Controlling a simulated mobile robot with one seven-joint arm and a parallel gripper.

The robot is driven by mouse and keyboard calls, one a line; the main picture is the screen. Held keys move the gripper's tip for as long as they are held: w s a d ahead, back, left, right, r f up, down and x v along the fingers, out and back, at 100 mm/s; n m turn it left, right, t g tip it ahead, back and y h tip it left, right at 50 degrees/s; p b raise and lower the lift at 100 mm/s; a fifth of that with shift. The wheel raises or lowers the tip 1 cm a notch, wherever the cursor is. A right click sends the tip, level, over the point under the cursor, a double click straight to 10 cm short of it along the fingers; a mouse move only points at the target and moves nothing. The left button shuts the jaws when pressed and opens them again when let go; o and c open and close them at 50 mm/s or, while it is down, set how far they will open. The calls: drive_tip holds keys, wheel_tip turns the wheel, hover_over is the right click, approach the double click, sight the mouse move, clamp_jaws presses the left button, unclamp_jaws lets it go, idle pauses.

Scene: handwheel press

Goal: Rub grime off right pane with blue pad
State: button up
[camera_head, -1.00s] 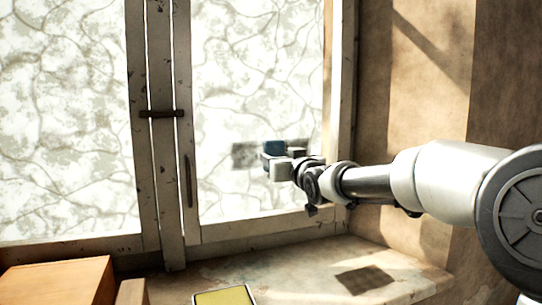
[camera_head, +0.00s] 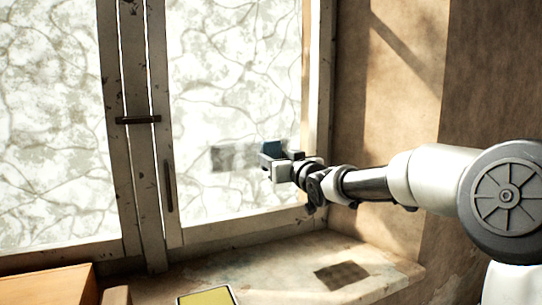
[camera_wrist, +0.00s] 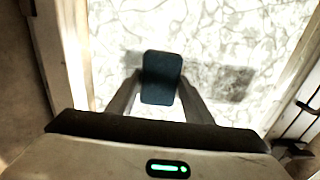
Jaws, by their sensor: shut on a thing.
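The right pane (camera_head: 225,80) is a pale, veined window pane in a worn frame. A dark grey grime patch (camera_head: 232,157) shows on its lower part; in the wrist view the patch (camera_wrist: 232,82) lies right of the pad. The blue pad (camera_head: 271,148) is a dark blue block, seen between the fingers in the wrist view (camera_wrist: 162,78). My gripper (camera_head: 272,161) is shut on the pad and holds it in front of the pane, right of the visible grime. I cannot tell whether the pad touches the glass.
The left pane (camera_head: 50,110) lies beyond the middle post with its latch (camera_head: 138,120). A handle (camera_head: 169,186) stands on the right frame. On the sill (camera_head: 270,272) are a yellow-topped item (camera_head: 207,297) and a dark square patch (camera_head: 341,275). An orange-brown box (camera_head: 45,285) is at lower left.

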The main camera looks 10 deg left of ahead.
drive_tip(key=w+d+p, duration=0.3)
drive_tip(key=d+p, duration=0.1)
drive_tip(key=d, duration=0.2)
drive_tip(key=shift+w, duration=0.25)
drive_tip(key=shift+a, duration=0.1)
